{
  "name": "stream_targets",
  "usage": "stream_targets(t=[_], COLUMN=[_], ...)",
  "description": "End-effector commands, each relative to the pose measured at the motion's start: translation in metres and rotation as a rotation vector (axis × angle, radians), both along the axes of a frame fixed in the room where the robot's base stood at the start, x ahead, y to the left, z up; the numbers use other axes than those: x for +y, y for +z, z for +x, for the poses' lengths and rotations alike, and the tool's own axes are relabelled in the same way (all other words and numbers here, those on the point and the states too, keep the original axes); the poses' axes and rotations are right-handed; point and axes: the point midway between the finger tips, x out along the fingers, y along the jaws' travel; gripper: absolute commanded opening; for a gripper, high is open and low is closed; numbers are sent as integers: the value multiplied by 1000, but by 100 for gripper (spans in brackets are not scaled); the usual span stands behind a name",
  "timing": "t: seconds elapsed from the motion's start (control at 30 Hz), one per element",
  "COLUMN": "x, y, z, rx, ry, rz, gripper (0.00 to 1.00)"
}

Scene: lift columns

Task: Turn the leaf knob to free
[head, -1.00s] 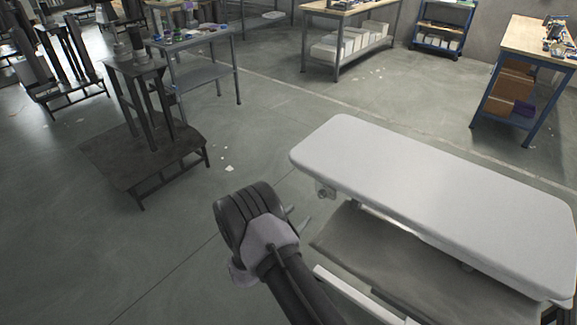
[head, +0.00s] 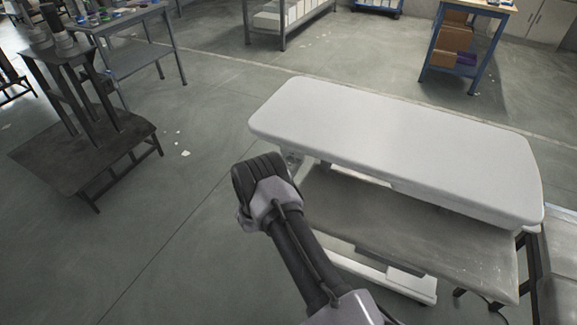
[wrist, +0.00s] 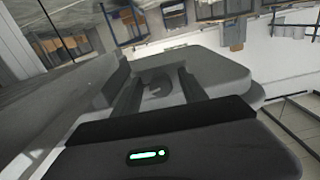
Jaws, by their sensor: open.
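The white padded-looking top (head: 400,145) of a lift table stands in front of me. A small pale knob (head: 291,159) shows under its left end, partly covered by my wrist. In the wrist view a grey rounded shape (wrist: 157,88), apparently the knob, lies in shadow between my fingers. Its leaf shape and the setting it points to are too dim to read. My gripper (wrist: 158,80) is open, with one dark finger on each side of that shape. I cannot tell whether the fingers touch it. In the head view the fingertips are hidden behind my wrist.
A grey lower shelf (head: 420,225) lies below the white top. A dark column stand (head: 85,150) is at the left, and a blue-framed bench (head: 470,45) is at the back right.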

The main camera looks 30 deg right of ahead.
Motion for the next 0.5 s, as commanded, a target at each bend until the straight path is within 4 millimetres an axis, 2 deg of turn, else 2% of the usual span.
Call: stream_targets(t=[0.3,0.37,0.5], x=[-4,-3,-3], y=[1,1,1], z=[3,3,3], rx=[1,1,1], ry=[0,0,0], rz=[-1,-1,-1], gripper=[50,41,13])
